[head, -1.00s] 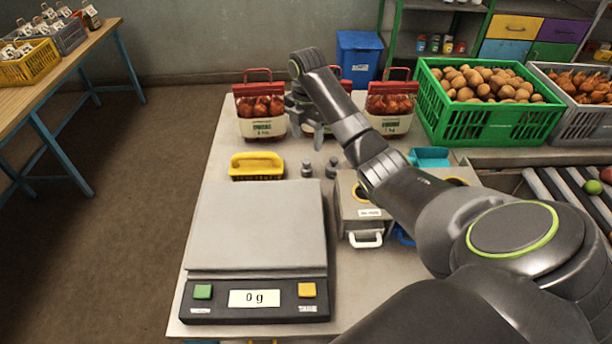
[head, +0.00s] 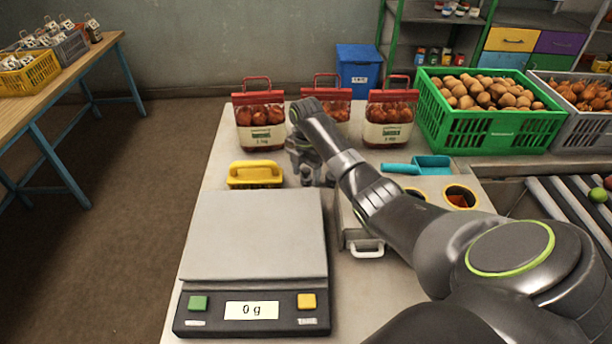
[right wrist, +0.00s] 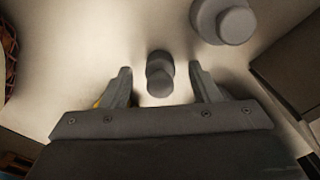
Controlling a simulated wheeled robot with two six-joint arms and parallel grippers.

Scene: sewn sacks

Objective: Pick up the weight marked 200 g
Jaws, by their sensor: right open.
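Two grey metal weights stand on the table behind the scale. The smaller weight (right wrist: 160,72) is between the fingers of my right gripper (right wrist: 159,68) in the right wrist view, with gaps on both sides. The larger weight (right wrist: 226,20) stands outside the fingers, to the upper right. In the head view the left weight (head: 306,177) shows just under my right gripper (head: 310,168), which points down and hides part of the weights. My right gripper is open and empty. No mark is legible on either weight. My left gripper is out of view.
The scale (head: 255,235) in front reads 0 g. Bags of red produce (head: 261,120) stand behind. A box with round holes (head: 462,197) and a blue scoop (head: 432,165) are to the right.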

